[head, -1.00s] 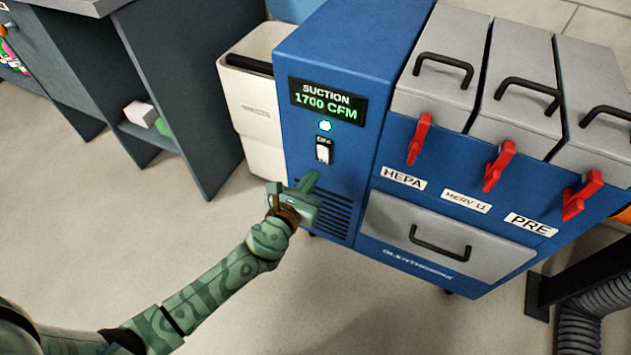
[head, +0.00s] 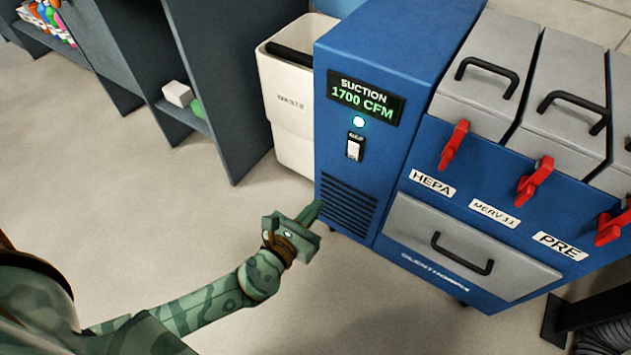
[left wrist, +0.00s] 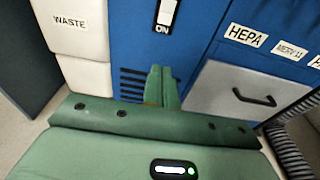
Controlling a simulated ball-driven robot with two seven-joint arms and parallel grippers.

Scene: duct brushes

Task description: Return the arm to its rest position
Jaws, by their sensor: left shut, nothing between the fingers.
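My left gripper (head: 312,212) is green, shut and empty. In the head view it is in front of the lower left part of the blue suction unit (head: 395,160), near the vent slots and below the rocker switch (head: 355,148). In the left wrist view its closed fingers (left wrist: 162,85) point toward the vent, with the switch (left wrist: 166,14) marked ON above them. The display (head: 364,98) reads SUCTION 1700 CFM, and a light below it glows. My right gripper is not in view.
A white waste bin (head: 292,125) stands left of the unit. A dark grey shelf (head: 225,90) is farther left. Red latches and a drawer (head: 460,245) are on the unit's right side. The floor (head: 120,220) on the left is clear.

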